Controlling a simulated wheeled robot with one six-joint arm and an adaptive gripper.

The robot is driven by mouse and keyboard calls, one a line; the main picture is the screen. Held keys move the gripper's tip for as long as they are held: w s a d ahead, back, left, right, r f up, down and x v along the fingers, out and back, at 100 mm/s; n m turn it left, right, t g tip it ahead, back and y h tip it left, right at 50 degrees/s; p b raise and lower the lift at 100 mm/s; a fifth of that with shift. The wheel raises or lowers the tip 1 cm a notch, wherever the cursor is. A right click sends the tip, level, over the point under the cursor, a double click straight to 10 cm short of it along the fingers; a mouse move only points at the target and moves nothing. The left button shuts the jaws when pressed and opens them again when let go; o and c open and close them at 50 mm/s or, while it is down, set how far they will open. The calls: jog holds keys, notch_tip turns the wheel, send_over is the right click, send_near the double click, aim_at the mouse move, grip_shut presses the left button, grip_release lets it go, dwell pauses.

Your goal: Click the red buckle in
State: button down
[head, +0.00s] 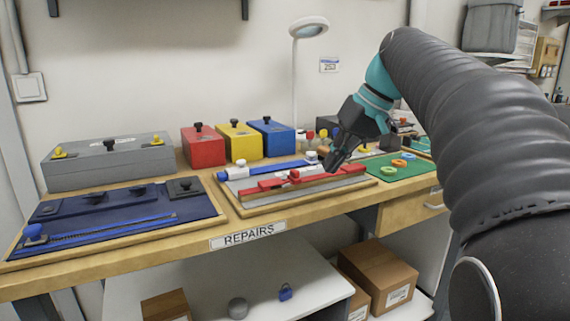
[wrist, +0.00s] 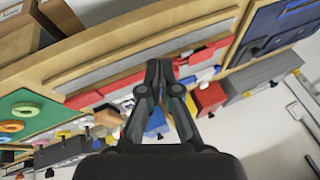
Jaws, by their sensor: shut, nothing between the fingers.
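The red buckle (head: 294,176) lies on a grey board with a wooden rim (head: 262,206) on the bench. Red strap pieces run to its left and right. I cannot tell whether its halves are joined. My gripper (head: 329,168) is shut and empty, pointing down at or just above the right-hand red piece (head: 348,171). In the wrist view my gripper (wrist: 158,66) has its fingertips together over the board, with red parts (wrist: 208,54) to the right and more red to the left. The fingers hide part of the strap there.
A blue and white strap (head: 270,169) lies behind the red one. A dark blue mat (head: 190,209) is at the left and a green mat (head: 388,174) with coloured rings at the right. Red (head: 202,150), yellow (head: 240,146) and blue (head: 273,139) boxes and a lamp (head: 295,90) stand behind.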

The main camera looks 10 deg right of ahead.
aim_at(294, 176)
jog(key=w+d+r+n+y, duration=0.2)
jog(key=w+d+r+n, duration=0.1)
jog(key=w+d+r, duration=0.3)
jog(key=shift+g, duration=0.4)
jog(key=b+x, duration=0.1)
jog(key=x, duration=0.4)
jog(key=d+b+x, duration=0.1)
jog(key=x, duration=0.4)
jog(key=shift+w+a+f, duration=0.2)
jog(key=shift+w+f, duration=0.1)
jog(key=shift+f, duration=0.15)
jog(key=a, duration=0.3)
jog(key=shift+s+f+b, duration=0.2)
jog(key=shift+s+b, duration=0.15)
jog(key=shift+s+a, duration=0.15)
jog(key=shift+a, duration=0.45)
